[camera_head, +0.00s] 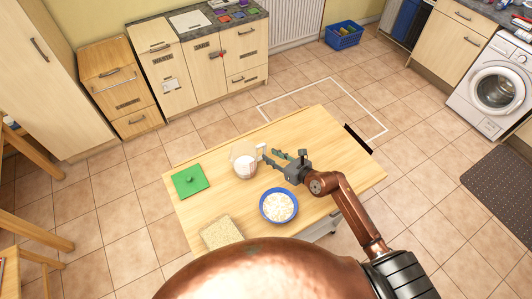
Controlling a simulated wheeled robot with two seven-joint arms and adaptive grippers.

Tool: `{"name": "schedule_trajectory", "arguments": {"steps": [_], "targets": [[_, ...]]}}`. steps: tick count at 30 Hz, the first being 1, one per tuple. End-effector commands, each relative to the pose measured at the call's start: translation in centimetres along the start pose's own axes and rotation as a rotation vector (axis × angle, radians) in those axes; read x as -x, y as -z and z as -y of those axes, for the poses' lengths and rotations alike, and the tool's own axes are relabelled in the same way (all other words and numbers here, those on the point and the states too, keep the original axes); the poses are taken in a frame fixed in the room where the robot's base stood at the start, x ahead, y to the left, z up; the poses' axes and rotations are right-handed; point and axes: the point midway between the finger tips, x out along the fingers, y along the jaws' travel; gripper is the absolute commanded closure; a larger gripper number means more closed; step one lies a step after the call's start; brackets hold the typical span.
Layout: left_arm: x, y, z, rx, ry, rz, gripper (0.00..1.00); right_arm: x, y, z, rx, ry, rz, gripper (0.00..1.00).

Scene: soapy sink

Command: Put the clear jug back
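The clear jug (243,161) holds something white and is at the middle of the wooden table (335,160), with its handle side facing right. My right gripper (269,156) reaches in from the right, its fingertips right beside the jug's handle. Its two fingers show a little apart, but I cannot tell whether they grip the handle. I also cannot tell whether the jug rests on the table or is just above it. My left gripper is not in view.
A blue bowl (266,210) with white contents stands in front of the jug. A green square lid (190,180) lies to the left. A beige textured block (221,233) lies at the near edge. The table's far right is clear.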

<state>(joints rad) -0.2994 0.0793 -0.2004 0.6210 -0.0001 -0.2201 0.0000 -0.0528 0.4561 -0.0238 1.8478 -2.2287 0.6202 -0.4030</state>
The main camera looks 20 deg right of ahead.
Motion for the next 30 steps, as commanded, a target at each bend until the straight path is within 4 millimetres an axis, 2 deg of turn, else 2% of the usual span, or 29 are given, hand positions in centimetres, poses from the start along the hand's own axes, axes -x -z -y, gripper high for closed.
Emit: {"name": "schedule_trajectory", "arguments": {"steps": [3, 10, 15, 25, 28, 30], "targets": [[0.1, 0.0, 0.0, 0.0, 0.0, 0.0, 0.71, 2.7, 0.1, 0.0, 0.001, 0.0, -0.002, 0.72], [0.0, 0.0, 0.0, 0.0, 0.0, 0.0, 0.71, 6.1, 0.1, 0.0, 0.001, -0.001, -0.001, 0.72], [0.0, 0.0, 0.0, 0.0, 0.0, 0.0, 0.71, 7.0, 0.1, -0.1, 0.0, -0.001, -0.001, 0.72], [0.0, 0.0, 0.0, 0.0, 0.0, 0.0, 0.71, 7.1, -0.1, -0.1, -0.005, -0.003, 0.005, 0.72], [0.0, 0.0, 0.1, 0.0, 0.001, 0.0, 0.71, 7.4, -1.4, -0.8, -0.048, -0.015, 0.051, 0.72], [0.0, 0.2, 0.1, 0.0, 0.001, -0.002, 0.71, 8.0, -3.4, -1.5, -0.121, -0.032, 0.125, 0.72]]}}
